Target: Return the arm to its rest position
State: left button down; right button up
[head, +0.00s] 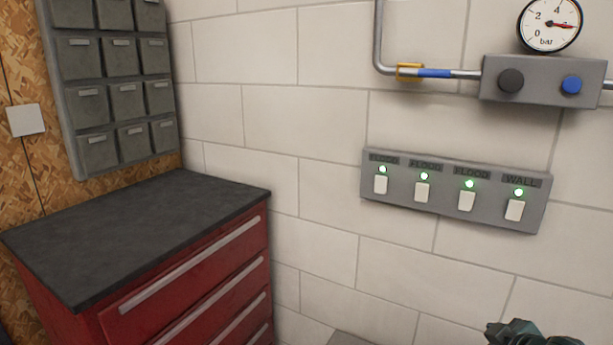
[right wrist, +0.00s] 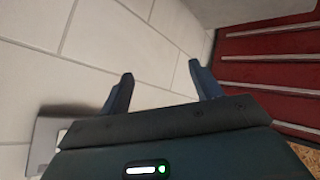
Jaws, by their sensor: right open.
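My right gripper (right wrist: 161,69) shows in the right wrist view with its two dark fingers spread apart. Nothing is between them; pale wall tiles lie beyond. In the head view, a small dark green part, probably of my right arm (head: 520,334), shows at the bottom right edge, below the switch panel (head: 450,190) and clear of it in the picture. The rest of that arm is out of the frame. My left gripper is in neither view.
A red drawer cabinet (head: 185,290) with a dark top (head: 140,230) stands at left. Grey bins (head: 115,90) hang above it. The switch panel has several lit green lamps. A pipe, a grey valve box (head: 540,82) and a gauge (head: 549,22) are at upper right.

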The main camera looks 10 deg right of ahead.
jog(key=s+a+f+y, duration=0.2)
jog(key=s+a+f, duration=0.2)
jog(key=a+f, duration=0.25)
jog(key=s+a+f+y, duration=0.1)
jog(key=s+a+f, duration=0.45)
jog(key=a, duration=0.25)
jog(key=s+a+m, duration=0.1)
jog(key=s+a, duration=0.1)
jog(key=a, duration=0.5)
jog(key=s+a+f+m+y, duration=0.1)
jog(key=s+a, duration=0.1)
jog(key=a, duration=0.5)
jog(key=shift+s+t+y+p, duration=0.3)
jog(key=shift+s+p, duration=0.05)
jog(key=shift+p, duration=0.1)
jog(key=shift+d, duration=0.15)
